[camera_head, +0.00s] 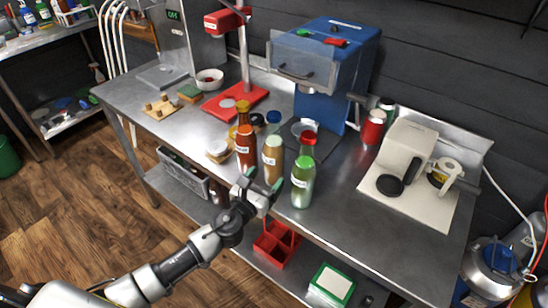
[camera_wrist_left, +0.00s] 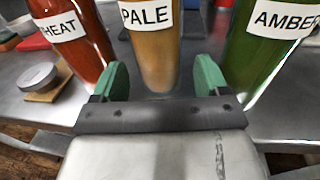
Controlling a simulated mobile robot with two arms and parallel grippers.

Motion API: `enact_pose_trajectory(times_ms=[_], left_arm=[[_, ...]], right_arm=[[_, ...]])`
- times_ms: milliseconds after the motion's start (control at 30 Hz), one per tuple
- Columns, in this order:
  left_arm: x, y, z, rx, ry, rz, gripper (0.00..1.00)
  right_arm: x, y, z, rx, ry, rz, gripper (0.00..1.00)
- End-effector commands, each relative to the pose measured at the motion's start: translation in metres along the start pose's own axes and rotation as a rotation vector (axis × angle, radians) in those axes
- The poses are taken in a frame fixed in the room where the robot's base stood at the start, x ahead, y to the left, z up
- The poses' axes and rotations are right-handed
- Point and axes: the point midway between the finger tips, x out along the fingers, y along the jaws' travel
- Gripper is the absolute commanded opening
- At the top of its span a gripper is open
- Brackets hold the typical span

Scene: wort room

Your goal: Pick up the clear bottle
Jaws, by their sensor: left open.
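A bottle with tan contents, labelled PALE (camera_head: 272,160), stands upright on the steel bench near its front edge; it looks like the clear one. In the left wrist view this bottle (camera_wrist_left: 155,58) is centred just beyond the finger gap. A red-brown bottle labelled WHEAT (camera_wrist_left: 88,45) stands to its left, and a green bottle labelled AMBER (camera_wrist_left: 255,55) to its right. My left gripper (camera_head: 262,184) is open and empty, in front of the PALE bottle, with its green fingertips pointing at it. Bottle bases are partly hidden by the gripper. My right gripper is out of view.
A blue machine (camera_head: 345,75) and a red stand (camera_head: 236,102) are at the back. A white machine (camera_head: 410,155) sits on a pale mat at right.

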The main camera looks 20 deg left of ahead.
Motion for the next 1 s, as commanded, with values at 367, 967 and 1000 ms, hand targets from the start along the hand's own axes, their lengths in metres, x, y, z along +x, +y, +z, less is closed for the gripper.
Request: enact_pose_trajectory(times_ms=[367, 967, 1000], left_arm=[[0.048, 0.003, 0.003, -0.003, 0.0, 0.002, 0.75], [0.051, 0.003, 0.002, -0.003, 0.001, 0.001, 0.27], [0.051, 0.003, 0.002, -0.003, 0.001, 0.001, 0.21]], right_arm=[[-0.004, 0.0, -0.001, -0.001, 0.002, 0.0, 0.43], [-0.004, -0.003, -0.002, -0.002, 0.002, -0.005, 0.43], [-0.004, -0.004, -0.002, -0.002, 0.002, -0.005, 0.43]])
